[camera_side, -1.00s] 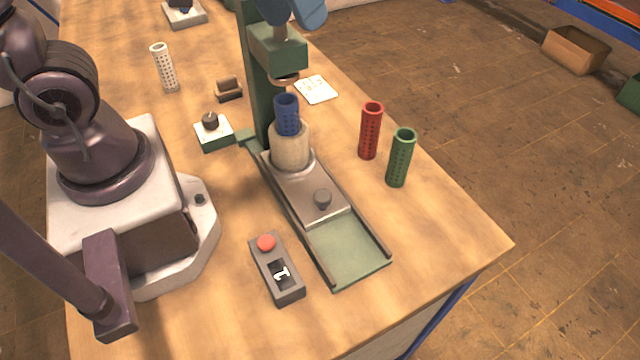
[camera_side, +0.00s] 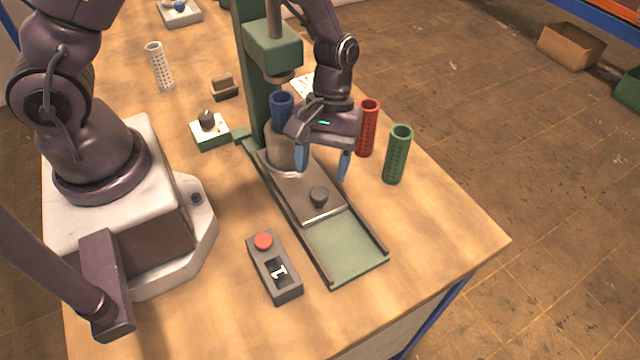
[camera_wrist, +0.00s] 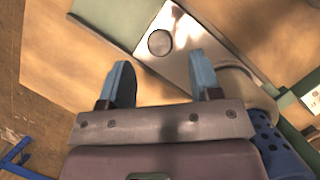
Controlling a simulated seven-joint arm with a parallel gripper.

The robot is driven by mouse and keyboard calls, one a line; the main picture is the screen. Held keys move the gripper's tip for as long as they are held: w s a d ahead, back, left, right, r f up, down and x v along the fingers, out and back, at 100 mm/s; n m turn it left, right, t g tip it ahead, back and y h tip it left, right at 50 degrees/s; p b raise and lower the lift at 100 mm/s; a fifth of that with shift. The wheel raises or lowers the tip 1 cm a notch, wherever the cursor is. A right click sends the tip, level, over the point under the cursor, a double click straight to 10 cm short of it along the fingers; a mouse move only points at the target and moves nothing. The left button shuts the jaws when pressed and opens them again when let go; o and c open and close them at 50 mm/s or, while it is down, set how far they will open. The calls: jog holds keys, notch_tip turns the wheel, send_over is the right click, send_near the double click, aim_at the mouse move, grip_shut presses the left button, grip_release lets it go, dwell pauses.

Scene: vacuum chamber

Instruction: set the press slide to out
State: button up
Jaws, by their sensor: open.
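The press slide is a grey metal plate (camera_side: 290,183) on a green track, and it sits back toward the press column (camera_side: 251,75). The slide's dark round knob (camera_side: 318,196) stands near its front end; the knob also shows in the wrist view (camera_wrist: 160,42). A beige cup (camera_side: 279,150) stands on the slide's rear with a blue perforated sleeve (camera_side: 282,106) in it, partly hidden by my gripper. My gripper (camera_side: 322,176) is open and empty, pointing down above the slide, behind the knob. Its blue fingers (camera_wrist: 163,75) are apart, with the knob beyond them.
The front of the green track (camera_side: 345,246) is bare. A control box (camera_side: 273,268) with a red button and a "1" stands left of it. Red (camera_side: 368,128) and green (camera_side: 398,154) perforated sleeves stand to the right, the red one close to my gripper.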

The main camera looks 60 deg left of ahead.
aim_at(319, 192)
jog(key=shift+x, duration=2.25)
jog(key=shift+c, duration=0.5)
